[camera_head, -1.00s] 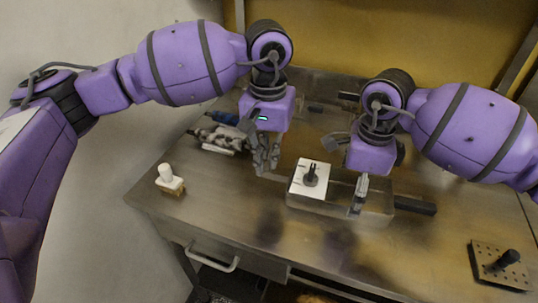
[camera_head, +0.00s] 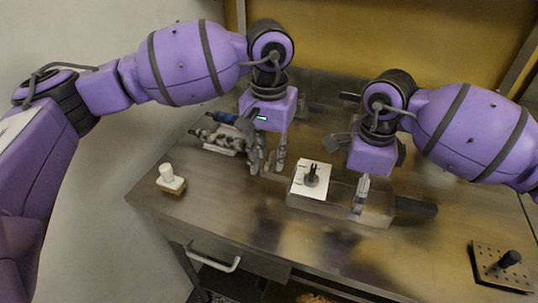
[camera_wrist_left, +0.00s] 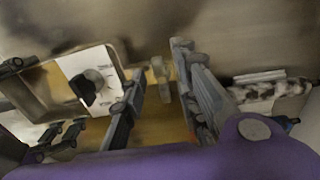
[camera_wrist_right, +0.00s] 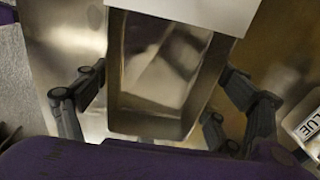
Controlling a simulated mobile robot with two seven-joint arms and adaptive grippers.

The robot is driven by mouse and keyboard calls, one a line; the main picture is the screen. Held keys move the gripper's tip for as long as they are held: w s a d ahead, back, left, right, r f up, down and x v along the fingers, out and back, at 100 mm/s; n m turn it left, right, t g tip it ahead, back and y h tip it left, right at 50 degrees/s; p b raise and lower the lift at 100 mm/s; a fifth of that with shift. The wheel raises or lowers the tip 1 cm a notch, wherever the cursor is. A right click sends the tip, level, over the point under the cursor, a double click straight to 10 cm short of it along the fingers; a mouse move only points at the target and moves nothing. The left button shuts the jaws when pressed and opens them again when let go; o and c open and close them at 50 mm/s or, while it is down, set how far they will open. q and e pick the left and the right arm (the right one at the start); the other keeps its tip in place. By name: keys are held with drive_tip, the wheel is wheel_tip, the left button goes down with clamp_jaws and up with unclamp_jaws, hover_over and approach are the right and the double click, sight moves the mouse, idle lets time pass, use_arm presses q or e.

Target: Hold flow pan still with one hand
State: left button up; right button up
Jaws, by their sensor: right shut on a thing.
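The flow pan (camera_head: 325,206) is a shallow metal pan on the steel table, with a white plate (camera_head: 302,186) carrying a black knob (camera_head: 311,175) at its left end. It also shows in the left wrist view (camera_wrist_left: 38,98) and the right wrist view (camera_wrist_right: 150,90). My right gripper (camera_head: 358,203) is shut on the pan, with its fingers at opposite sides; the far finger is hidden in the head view. My left gripper (camera_head: 267,166) is open and empty, just left of the pan and apart from it.
A white-topped block (camera_head: 171,180) stands at the table's left edge. A patterned object (camera_head: 222,140) and a blue-handled tool (camera_head: 222,117) lie behind my left gripper. A perforated plate with a black knob (camera_head: 509,259) is at front right. The table front is clear.

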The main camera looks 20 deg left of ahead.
sight(269, 160)
use_arm(q)
wheel_tip(269, 160, up, 12)
idle(0.6)
use_arm(e)
drive_tip(key=o, duration=1.4)
drive_tip(key=shift+o, duration=0.2)
